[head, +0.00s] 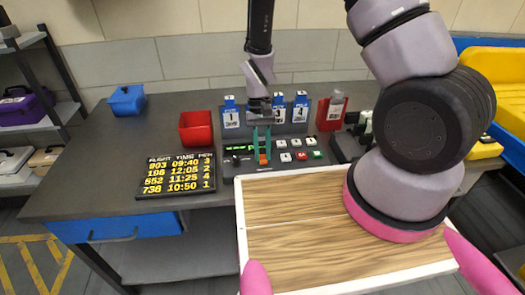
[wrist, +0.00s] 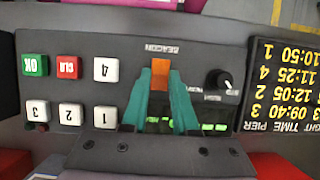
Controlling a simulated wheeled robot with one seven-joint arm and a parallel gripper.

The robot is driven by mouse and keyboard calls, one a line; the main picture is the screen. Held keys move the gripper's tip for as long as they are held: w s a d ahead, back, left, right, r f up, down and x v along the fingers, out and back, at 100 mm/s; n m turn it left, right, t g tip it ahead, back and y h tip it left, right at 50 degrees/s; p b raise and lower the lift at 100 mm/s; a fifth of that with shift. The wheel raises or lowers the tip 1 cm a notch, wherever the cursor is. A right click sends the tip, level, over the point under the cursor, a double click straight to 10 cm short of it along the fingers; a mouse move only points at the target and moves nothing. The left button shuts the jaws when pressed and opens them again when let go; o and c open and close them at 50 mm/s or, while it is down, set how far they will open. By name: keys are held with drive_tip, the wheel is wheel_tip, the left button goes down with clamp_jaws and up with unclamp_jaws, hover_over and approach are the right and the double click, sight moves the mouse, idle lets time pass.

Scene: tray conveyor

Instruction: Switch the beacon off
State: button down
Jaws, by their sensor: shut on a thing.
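The orange beacon switch (wrist: 160,73) stands on the dark control panel (wrist: 205,60), beside the printed word BEACON. It also shows in the head view (head: 264,159), just below my fingertips. My gripper (wrist: 161,92) has teal fingers that are shut on the orange switch, one on each side of it. In the head view my gripper (head: 262,148) reaches down to the panel from above. The fingers partly hide the green display (wrist: 190,126). I cannot make out a lit beacon lamp in either view.
White number keys (wrist: 105,68), a red CLR key (wrist: 69,67) and a green OK key (wrist: 35,65) sit near the switch. A black knob (wrist: 218,80) is on its other side. A flight board (head: 177,175) and a red bin (head: 196,128) stand left of the panel.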

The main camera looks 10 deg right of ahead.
drive_tip(key=shift+s+t, duration=0.35)
drive_tip(key=shift+t, duration=0.65)
drive_tip(key=shift+s+t, duration=0.15)
drive_tip(key=shift+t, duration=0.65)
drive_tip(key=c, duration=0.7)
unclamp_jaws()
drive_tip(key=shift+r, duration=0.2)
